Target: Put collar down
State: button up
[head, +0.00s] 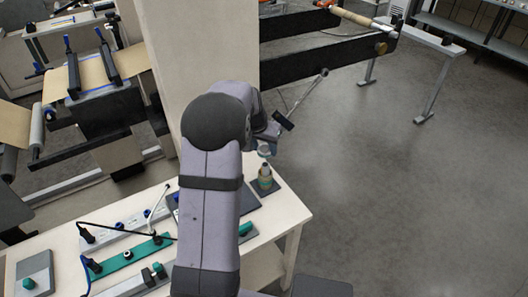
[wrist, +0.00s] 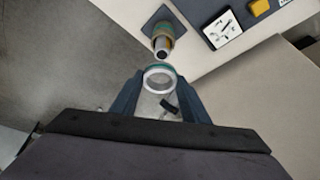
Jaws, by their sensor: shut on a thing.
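The collar (wrist: 158,70) is a pale ring with a teal band, held between the two fingertips of my gripper (wrist: 158,84). In the head view the collar (head: 264,149) shows small beneath my gripper (head: 267,133), partly behind my arm. A tan and teal post (head: 265,176) stands upright on a dark square base (head: 265,188) at the bench's right end. The collar is apart from the post and above it. In the wrist view the post (wrist: 163,43) appears just beyond the collar, with a dark tip.
The pale bench (head: 292,212) carries green and white fixtures with cables (head: 128,256) at left. A large pale column (head: 195,50) rises behind. Open floor (head: 400,190) lies right.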

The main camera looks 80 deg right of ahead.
dwell(0.3)
jog(key=shift+s+d+f+b, duration=0.1)
jog(key=shift+s+f+b, duration=0.25)
jog(key=shift+s+b, duration=0.1)
jog(key=s+a+f+b, duration=0.6)
jog(key=s+a+b, duration=0.1)
jog(key=a, duration=0.1)
jog(key=shift+s+a+f, duration=0.4)
jog(key=shift+f, duration=0.1)
